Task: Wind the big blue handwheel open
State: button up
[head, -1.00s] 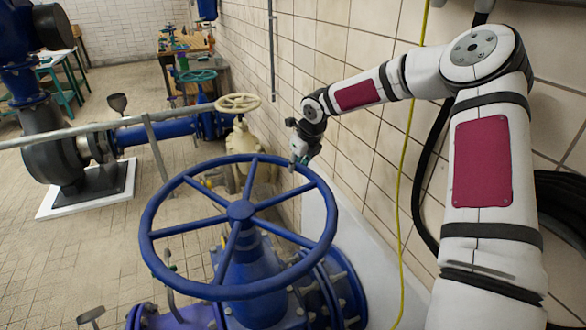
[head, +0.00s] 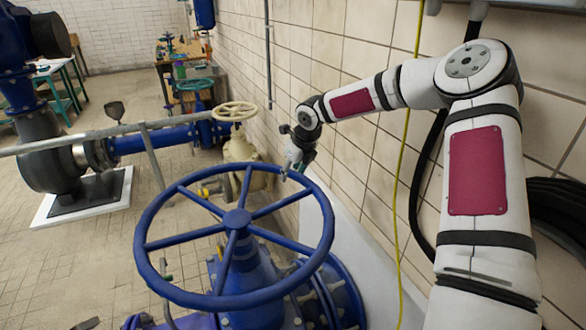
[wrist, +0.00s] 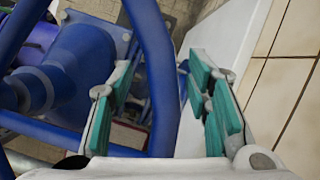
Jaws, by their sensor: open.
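The big blue handwheel (head: 150,268) lies nearly flat on top of the blue valve body (head: 250,285), with several spokes meeting at a hub. My gripper (head: 289,170) is at the wheel's far right rim, fingers pointing down. In the wrist view, the blue rim (wrist: 150,55) runs between the two spread, green-padded fingers of my gripper (wrist: 163,95). The fingers are open, with gaps showing between the rim and each pad. How deep the rim sits between them I cannot tell.
The tiled wall (head: 350,120) is close on the right, with a yellow cable (head: 404,160) hanging down it. A cream handwheel (head: 235,111) stands behind the blue one. A grey rail (head: 110,130) crosses at left. Open floor lies to the left.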

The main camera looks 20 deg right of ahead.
jog(key=v, duration=1.2)
